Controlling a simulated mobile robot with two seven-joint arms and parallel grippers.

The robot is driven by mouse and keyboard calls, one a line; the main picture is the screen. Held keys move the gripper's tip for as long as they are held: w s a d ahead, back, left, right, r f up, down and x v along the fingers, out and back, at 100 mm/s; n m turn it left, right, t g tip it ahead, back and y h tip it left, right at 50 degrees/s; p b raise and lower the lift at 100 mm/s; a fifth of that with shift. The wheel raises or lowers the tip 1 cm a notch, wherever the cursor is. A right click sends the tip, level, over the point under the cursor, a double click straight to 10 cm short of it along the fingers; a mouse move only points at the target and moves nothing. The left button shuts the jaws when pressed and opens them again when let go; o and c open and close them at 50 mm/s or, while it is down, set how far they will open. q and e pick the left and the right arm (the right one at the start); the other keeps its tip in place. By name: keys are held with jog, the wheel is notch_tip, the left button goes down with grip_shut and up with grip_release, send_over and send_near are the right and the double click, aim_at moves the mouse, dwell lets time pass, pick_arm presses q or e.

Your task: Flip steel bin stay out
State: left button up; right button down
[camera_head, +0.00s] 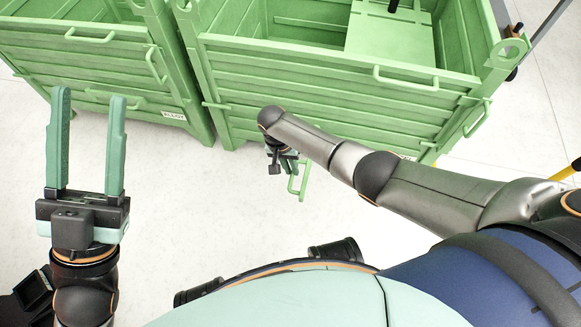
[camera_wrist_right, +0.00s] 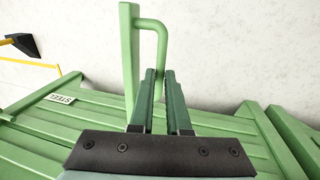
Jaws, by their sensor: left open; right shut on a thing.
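The steel bin (camera_head: 330,70) is the green bin at the right in the head view. Its STEEL label (camera_wrist_right: 62,98) shows upside down in the right wrist view. The stay (camera_wrist_right: 129,50) is a green flat bar with a U-shaped handle (camera_wrist_right: 160,32), sticking out from the bin's front over the floor. My right gripper (camera_wrist_right: 160,75) is shut on the leg of this handle. In the head view the handle (camera_head: 299,184) shows just below my right gripper (camera_head: 285,163), partly hidden by it. My left gripper (camera_head: 88,98) is open and empty, over the floor at the left.
The green ALLOY bin (camera_head: 90,55) stands close beside the steel bin, at its left. A green panel (camera_head: 390,38) lies inside the steel bin. White floor (camera_head: 190,200) is clear in front of both bins. A yellow bar (camera_head: 567,171) shows at the right edge.

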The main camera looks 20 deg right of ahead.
jog(key=shift+w+a, duration=0.1)
jog(key=shift+w, duration=0.1)
jog(key=c, duration=0.9)
grip_release()
jog(key=shift+s, duration=0.1)
pick_arm(q)
notch_tip(320, 180, up, 8)
jog(key=a+p, duration=0.1)
jog(key=p, duration=0.6)
jog(key=shift+s+r+t, duration=0.15)
jog(key=shift+r+t, duration=0.05)
jog(key=shift+t, duration=0.1)
pick_arm(e)
jog(key=v, duration=1.2)
jog(key=shift+r, duration=0.3)
pick_arm(q)
jog(key=shift+f, duration=0.1)
